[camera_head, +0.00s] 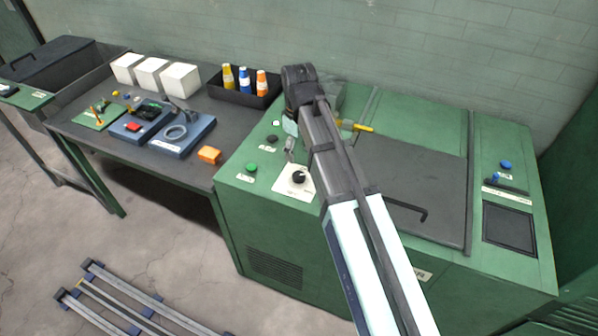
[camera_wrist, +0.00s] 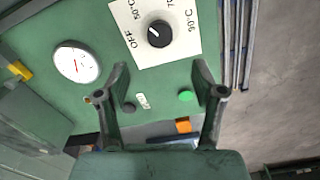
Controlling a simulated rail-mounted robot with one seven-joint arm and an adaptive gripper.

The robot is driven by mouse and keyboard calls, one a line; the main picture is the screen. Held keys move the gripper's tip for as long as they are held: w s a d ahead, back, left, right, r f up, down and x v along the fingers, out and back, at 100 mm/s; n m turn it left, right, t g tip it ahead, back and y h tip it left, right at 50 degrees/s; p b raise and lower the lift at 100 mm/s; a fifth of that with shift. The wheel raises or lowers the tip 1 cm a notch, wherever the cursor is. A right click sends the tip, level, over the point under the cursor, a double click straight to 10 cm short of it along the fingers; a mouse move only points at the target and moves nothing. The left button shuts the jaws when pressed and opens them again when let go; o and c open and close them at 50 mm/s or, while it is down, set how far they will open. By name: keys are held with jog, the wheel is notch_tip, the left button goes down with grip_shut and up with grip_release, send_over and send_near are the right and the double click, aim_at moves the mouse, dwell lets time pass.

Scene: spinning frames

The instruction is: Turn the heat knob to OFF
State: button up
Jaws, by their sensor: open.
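The heat knob (camera_wrist: 158,34) is a round black dial on a white plate (camera_wrist: 185,40) marked OFF, 50°C, 70 and 90°C. Its white mark appears to point up-left in the wrist view, roughly between OFF and 50°C. The knob (camera_head: 299,177) also shows in the head view, on the left front of the green machine. My gripper (camera_wrist: 161,75) is open and empty. Its two fingers are spread over the panel, and the knob shows beyond their tips, between them and not touched. In the head view my gripper (camera_head: 291,145) is behind the knob, partly hidden by my arm.
A white gauge (camera_wrist: 77,63), a green button (camera_wrist: 186,96) and a dark button (camera_wrist: 129,107) are near the fingers. A grey lid (camera_head: 430,190) with a handle lies right of my arm. An orange block (camera_head: 209,155) sits on the left table's edge.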

aim_at(299, 175)
notch_tip(299, 175, down, 10)
jog(key=shift+f+p, duration=0.2)
jog(key=shift+p, duration=0.65)
jog(key=c, duration=1.1)
